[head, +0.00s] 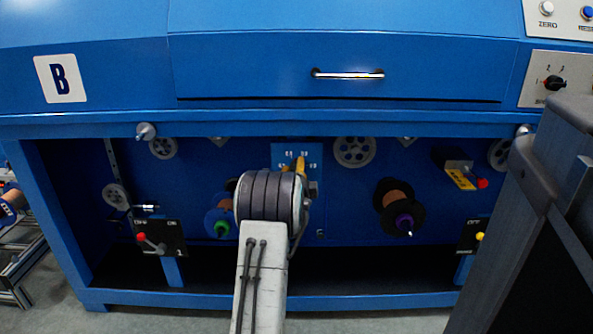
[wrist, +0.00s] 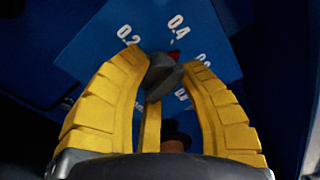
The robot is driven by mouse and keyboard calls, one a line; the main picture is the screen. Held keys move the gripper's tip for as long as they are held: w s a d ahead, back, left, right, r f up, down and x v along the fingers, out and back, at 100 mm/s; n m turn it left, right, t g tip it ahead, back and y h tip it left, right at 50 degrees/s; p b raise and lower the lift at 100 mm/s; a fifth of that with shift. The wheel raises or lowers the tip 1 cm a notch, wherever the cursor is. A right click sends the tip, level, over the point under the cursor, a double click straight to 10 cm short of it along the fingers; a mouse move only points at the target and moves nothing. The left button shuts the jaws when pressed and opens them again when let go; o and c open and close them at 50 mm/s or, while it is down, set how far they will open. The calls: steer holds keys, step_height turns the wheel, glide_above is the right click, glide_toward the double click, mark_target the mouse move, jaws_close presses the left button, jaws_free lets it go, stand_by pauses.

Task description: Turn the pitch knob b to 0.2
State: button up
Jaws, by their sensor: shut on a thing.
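The pitch knob (wrist: 160,76) is dark grey with a red pointer mark, seen in the wrist view on a blue dial plate (wrist: 105,38). The red mark points up towards the 0.4 label; the 0.2 label is to its left. My gripper (wrist: 163,70) has yellow ribbed fingers, shut on the knob from both sides. In the head view the dial plate (head: 281,150) is under the machine's front ledge, with my yellow gripper (head: 299,164) at it. The knob is hidden there by my gripper and arm.
A green-centred spool (head: 221,228) is left of my arm and a purple-centred spool (head: 404,222) is right. A yellow-labelled lever box (head: 459,174) juts out at the right. A letter B sign (head: 60,78) marks the machine's upper left.

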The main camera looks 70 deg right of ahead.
steer(key=shift+w+r+n, duration=0.15)
steer(key=shift+w+n, duration=0.05)
steer(key=shift+n, duration=0.8)
steer(key=o, duration=1.2)
steer(key=shift+a+f, duration=0.1)
steer(key=shift+f, duration=0.1)
steer(key=shift+s+a, duration=0.1)
steer(key=shift+a, duration=0.15)
steer(key=v, duration=1.1)
steer(key=shift+a+f, duration=0.15)
